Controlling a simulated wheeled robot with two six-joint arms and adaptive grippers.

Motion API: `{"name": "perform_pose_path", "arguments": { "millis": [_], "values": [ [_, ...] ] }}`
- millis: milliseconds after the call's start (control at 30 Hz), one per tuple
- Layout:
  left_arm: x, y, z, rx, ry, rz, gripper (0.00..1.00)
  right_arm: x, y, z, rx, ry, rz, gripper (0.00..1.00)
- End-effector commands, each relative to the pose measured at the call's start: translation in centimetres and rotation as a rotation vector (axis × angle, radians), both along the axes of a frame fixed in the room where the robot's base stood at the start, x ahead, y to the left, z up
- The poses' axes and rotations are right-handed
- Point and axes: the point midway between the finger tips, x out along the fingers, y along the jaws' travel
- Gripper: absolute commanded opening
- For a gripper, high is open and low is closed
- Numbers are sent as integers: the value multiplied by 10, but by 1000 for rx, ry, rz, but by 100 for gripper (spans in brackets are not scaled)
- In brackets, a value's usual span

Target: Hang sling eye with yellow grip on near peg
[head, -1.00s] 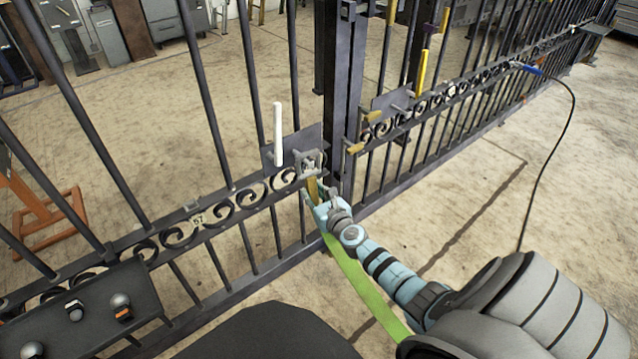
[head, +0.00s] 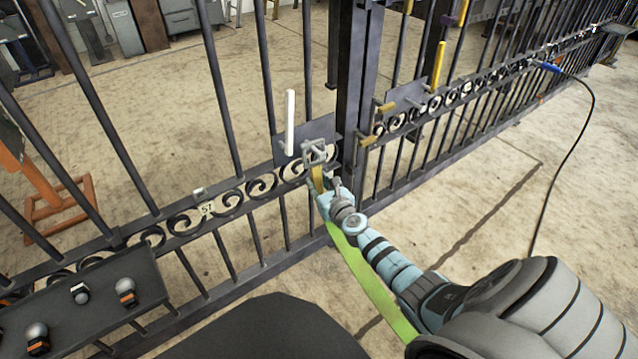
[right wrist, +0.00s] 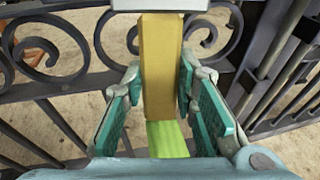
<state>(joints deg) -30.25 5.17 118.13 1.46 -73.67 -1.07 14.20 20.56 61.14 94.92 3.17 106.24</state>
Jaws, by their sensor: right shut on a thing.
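My right gripper (head: 328,192) is shut on the yellow grip (head: 318,178) of the sling, near the middle of the gate. In the right wrist view the yellow grip (right wrist: 161,65) stands upright between the two fingers (right wrist: 161,98). The green strap (head: 372,278) hangs from below the grip and runs down past my right arm. A grey metal eye (head: 315,152) shows above the grip, in front of a dark plate; I cannot tell whether it touches anything there. My left gripper is not in view.
A white upright handle (head: 290,122) stands by the dark plate left of the gate post (head: 354,85). A yellow upright handle (head: 438,66) is farther right. A dark shelf (head: 75,300) with several knobs is at lower left. A black cable (head: 575,150) hangs at right.

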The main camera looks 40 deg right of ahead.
Motion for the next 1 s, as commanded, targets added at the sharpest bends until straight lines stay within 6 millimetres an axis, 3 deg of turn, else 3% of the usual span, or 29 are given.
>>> {"name": "perform_pose_path", "arguments": {
  "millis": [433,467,600,800,900,1000],
  "values": [
    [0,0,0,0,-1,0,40,0,0,1,0,-1,0,0],
    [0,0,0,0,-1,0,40,0,0,1,0,-1,0,29],
    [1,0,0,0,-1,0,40,0,0,1,0,-1,0,49],
    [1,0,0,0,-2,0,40,0,0,0,0,0,0,49],
    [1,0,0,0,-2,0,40,0,0,0,0,1,0,60],
    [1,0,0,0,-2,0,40,0,0,0,0,0,0,60]
  ]
}}
